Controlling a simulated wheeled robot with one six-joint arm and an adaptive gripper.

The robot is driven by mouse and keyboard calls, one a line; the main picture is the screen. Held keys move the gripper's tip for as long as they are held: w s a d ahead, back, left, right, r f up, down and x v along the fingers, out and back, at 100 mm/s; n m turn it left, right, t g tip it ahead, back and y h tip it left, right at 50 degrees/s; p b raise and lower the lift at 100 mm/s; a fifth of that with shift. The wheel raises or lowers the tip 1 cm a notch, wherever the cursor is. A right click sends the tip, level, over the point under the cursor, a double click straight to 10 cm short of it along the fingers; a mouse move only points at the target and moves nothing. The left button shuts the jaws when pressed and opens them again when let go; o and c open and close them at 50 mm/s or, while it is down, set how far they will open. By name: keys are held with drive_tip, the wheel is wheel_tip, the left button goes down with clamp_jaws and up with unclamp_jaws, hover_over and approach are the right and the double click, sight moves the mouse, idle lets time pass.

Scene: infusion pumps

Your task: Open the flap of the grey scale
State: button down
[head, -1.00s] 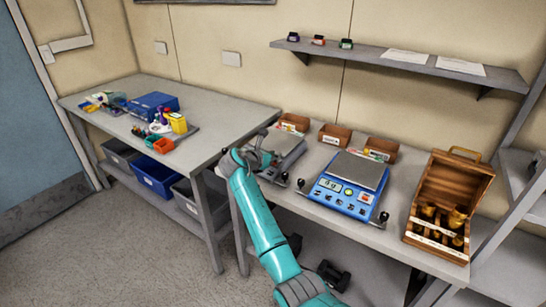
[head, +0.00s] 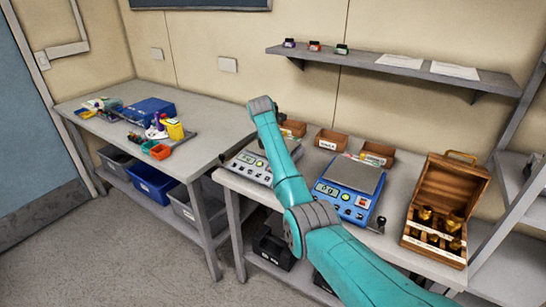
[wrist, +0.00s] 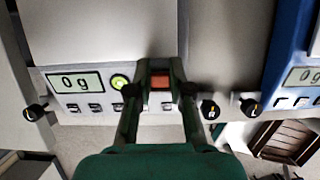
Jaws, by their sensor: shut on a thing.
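The grey scale (head: 245,166) stands on the bench left of the blue scale (head: 350,185), its right part hidden behind my arm in the head view. In the wrist view its front panel (wrist: 95,107) shows a display reading 0 g, a green round button (wrist: 119,81) and several keys. My gripper (wrist: 159,70) is at the right part of this panel, its fingers close together around a small orange-red patch (wrist: 160,80). It is shut on a small part there; I cannot tell whether this is the flap. The head view hides the fingertips.
Small brown bins (head: 331,140) stand behind the scales. A wooden case (head: 447,200) with brass weights stands at the right. Dark knobs (wrist: 210,110) stick out at the scales' front corners. A narrow strip of bare bench lies between the scales.

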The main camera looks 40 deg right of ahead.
drive_tip(key=shift+w+d+g+y, duration=0.15)
drive_tip(key=shift+d+g+y, duration=0.2)
drive_tip(key=shift+y, duration=0.65)
drive_tip(key=shift+d+f, duration=0.1)
drive_tip(key=shift+f, duration=0.05)
drive_tip(key=c, duration=1)
unclamp_jaws()
drive_tip(key=shift+c, duration=0.2)
wheel_tip(320, 180, up, 12)
drive_tip(key=a, duration=0.1)
drive_tip(key=shift+s+a, duration=0.2)
drive_tip(key=shift+s, duration=0.05)
drive_tip(key=shift+f, duration=0.1)
